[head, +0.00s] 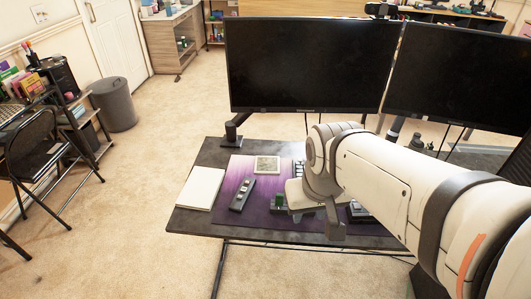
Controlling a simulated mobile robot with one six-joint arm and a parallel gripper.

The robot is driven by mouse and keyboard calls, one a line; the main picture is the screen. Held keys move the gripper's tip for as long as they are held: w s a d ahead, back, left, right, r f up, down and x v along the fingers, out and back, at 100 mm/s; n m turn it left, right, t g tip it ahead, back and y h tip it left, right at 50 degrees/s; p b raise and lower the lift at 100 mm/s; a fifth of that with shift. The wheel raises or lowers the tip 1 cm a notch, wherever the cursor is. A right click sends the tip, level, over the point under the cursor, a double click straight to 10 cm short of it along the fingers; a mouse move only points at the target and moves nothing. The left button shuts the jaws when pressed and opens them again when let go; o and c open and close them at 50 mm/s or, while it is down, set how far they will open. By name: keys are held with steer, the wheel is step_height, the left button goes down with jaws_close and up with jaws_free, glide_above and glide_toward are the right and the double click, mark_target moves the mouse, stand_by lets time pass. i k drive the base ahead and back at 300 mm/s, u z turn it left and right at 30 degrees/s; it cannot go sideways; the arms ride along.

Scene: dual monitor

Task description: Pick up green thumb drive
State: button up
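A small green object (278,199), which looks like the green thumb drive, shows on the purple desk mat, just left of my gripper. Its outline is small, and I cannot tell whether my gripper touches it. My gripper (305,214) points down at the end of my white arm, low over the front middle of the mat. The arm and wrist hide part of the mat, and I cannot see whether the fingers are open or shut.
The dark desk (211,155) bears a purple mat (222,207), a dark remote-like object (242,194), a small square picture or tile (267,165) and a white notebook (201,188). Two black monitors (310,65) and (462,80) stand behind.

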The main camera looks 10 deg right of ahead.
mark_target(280, 197)
steer(key=u, duration=0.05)
steer(key=i, duration=0.45)
steer(key=z, duration=1)
steer(key=k, duration=1.4)
steer(key=u, duration=0.4)
steer(key=i, duration=1)
steer(key=u, duration=0.05)
